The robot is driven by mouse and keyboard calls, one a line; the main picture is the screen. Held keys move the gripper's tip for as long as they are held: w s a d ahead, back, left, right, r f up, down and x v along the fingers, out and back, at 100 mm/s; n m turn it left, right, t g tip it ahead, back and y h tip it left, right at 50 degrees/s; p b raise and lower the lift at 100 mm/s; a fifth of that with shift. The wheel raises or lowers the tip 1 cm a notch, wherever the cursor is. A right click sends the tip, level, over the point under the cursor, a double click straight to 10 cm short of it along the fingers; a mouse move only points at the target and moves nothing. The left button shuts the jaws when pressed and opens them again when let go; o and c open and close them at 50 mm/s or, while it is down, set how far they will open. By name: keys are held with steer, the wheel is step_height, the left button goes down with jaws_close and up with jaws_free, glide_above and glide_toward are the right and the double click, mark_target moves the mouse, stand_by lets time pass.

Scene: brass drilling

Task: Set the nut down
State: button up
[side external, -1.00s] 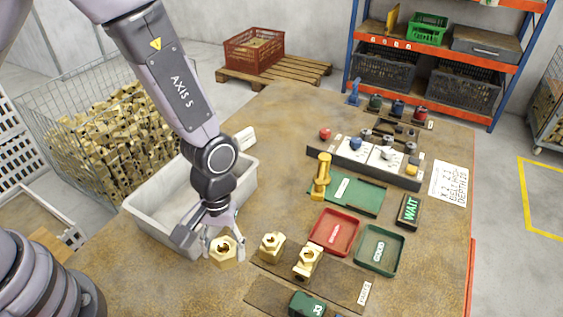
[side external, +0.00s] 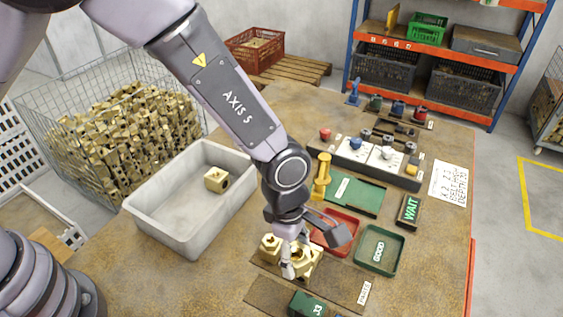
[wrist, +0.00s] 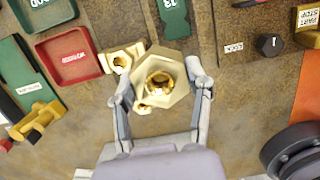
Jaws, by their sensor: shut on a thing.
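The nut (wrist: 176,97) is a hexagonal brass piece with a round hole. In the wrist view my gripper (wrist: 160,88) has one finger on each side of it and is shut on it. One brass fitting (wrist: 122,60) lies beside the nut, and another (wrist: 145,106) shows partly from under it. In the side view my gripper (side external: 297,262) is low over the dark strip, next to a brass fitting (side external: 269,245). The nut overlaps other brass there, and I cannot tell whether it touches the strip.
A red tray (side external: 354,224) and a green GOOD tray (side external: 398,243) lie just right of my gripper. A green numbered block (side external: 306,305) is in front. A grey bin (side external: 165,230) holding a brass block (side external: 216,179) stands left. Bare tabletop lies between bin and strip.

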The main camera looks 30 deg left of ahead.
steer(key=w+d+f, duration=0.2)
steer(key=w+d, duration=0.1)
steer(key=d, duration=0.1)
glide_above(345, 284)
steer(key=f, duration=0.6)
steer(key=shift+s+a, duration=0.1)
steer(key=shift+a, duration=0.2)
steer(key=shift+d+f, duration=0.15)
steer(key=shift+f, duration=1.45)
steer(key=shift+f, duration=0.1)
steer(key=o, duration=1.2)
steer(key=shift+f, duration=0.1)
steer(key=shift+o, duration=0.2)
